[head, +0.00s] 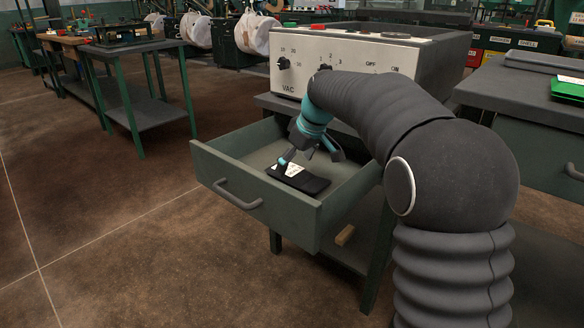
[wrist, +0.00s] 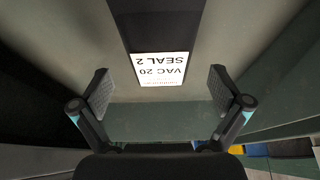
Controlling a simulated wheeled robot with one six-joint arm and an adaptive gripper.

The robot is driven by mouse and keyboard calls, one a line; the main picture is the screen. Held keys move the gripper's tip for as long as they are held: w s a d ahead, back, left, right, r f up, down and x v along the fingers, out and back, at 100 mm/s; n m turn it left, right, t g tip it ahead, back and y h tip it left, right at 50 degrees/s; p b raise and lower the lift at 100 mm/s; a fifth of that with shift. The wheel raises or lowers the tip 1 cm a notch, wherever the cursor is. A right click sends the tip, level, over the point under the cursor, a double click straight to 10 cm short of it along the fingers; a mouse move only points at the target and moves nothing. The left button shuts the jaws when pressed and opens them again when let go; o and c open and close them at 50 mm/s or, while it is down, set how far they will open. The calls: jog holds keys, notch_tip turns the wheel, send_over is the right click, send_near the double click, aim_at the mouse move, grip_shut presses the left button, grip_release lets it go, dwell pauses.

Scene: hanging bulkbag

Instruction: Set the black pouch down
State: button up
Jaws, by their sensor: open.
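The black pouch (head: 308,182) lies flat on the floor of the open green drawer (head: 285,215) in the head view. It carries a white label; in the wrist view the pouch (wrist: 158,28) runs to the top edge and its label (wrist: 160,69) reads "VAC 20 SEAL 2", upside down. My gripper (head: 308,158) is inside the drawer, just above the pouch. In the wrist view its two fingers (wrist: 161,90) stand wide apart on either side of the label, with gaps between them and the pouch. The pouch's far end is cut off in the wrist view.
A vacuum machine (head: 350,58) marked "VAC" with knobs stands on the bench above the drawer. The drawer's front wall and handle (head: 238,196) are near the gripper. A small wooden block (head: 344,235) lies on the shelf below. Another bench (head: 525,95) is at right.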

aim_at(306, 178)
jog(key=p+v, duration=0.1)
jog(key=v, duration=0.9)
jog(key=s+d+r+m+t, duration=0.1)
jog(key=s+d+m, duration=0.3)
jog(key=s, duration=0.5)
jog(key=s+d+f+m+h, duration=0.1)
jog(key=s+d+f+m, duration=0.1)
jog(key=s, duration=0.6)
jog(key=s+d+f+m+t+h, duration=0.1)
jog(key=s+d+f+m, duration=0.1)
jog(key=s+d+f, duration=0.3)
jog(key=s+d+f+m+h, duration=0.1)
jog(key=s+d+f, duration=0.3)
jog(key=s, duration=0.8)
jog(key=shift+s+d+f+m+t+h, duration=0.2)
jog(key=shift+f+m+t+h, duration=0.15)
jog(key=shift+f+m, duration=0.3)
jog(key=shift+r, duration=0.1)
